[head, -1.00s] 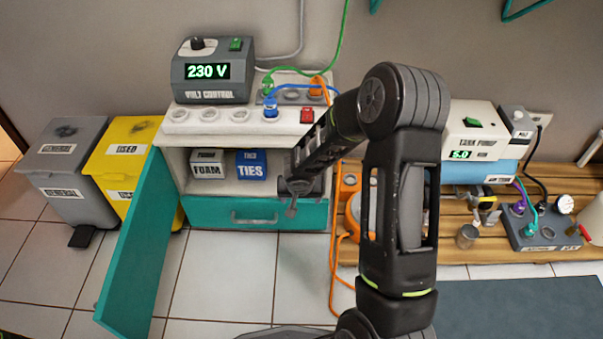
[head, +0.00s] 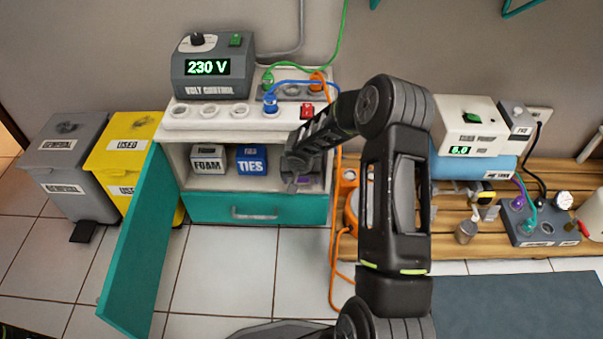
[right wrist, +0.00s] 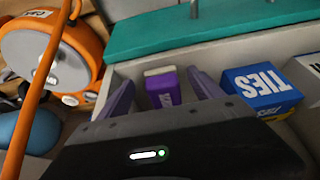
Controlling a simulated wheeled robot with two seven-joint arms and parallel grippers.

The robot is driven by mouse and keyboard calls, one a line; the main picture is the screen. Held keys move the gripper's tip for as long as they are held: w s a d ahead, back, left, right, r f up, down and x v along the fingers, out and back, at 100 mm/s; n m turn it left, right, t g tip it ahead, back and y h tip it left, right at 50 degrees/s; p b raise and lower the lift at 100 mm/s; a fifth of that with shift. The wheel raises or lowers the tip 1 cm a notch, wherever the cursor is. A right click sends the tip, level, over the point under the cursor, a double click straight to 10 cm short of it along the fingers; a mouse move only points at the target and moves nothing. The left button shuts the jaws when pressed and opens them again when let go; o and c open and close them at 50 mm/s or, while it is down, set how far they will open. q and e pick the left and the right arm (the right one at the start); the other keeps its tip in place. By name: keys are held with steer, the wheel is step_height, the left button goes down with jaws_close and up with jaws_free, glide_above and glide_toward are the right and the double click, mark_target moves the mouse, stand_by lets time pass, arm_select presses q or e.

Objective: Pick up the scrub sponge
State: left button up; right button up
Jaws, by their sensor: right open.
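The scrub sponge (right wrist: 163,88), a purple block with a pale top, sits on the cabinet's open shelf in the right wrist view. My right gripper (right wrist: 163,95) is open, with one finger on each side of the sponge. A gap shows between the sponge and the fingers, and nothing is gripped. In the head view my right gripper (head: 298,184) reaches into the right end of the shelf, and the arm largely hides the sponge there. My left gripper is not in view.
The blue TIES box (head: 252,162) stands beside the sponge, with the FOAM box (head: 208,160) further left. The teal drawer (head: 255,208) is below the shelf and the open teal door (head: 140,245) is at left. An orange cable (head: 334,240) hangs close to my arm.

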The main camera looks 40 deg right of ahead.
steer(key=shift+x, duration=1.1)
steer(key=shift+c, duration=0.4)
steer(key=c, duration=1.4)
steer(key=shift+r, duration=0.15)
steer(key=shift+r, duration=0.45)
steer(key=s+a+b, duration=0.3)
steer(key=s+a, duration=0.8)
steer(key=s, duration=0.3)
steer(key=shift+r, duration=0.2)
steer(key=shift+s, duration=0.15)
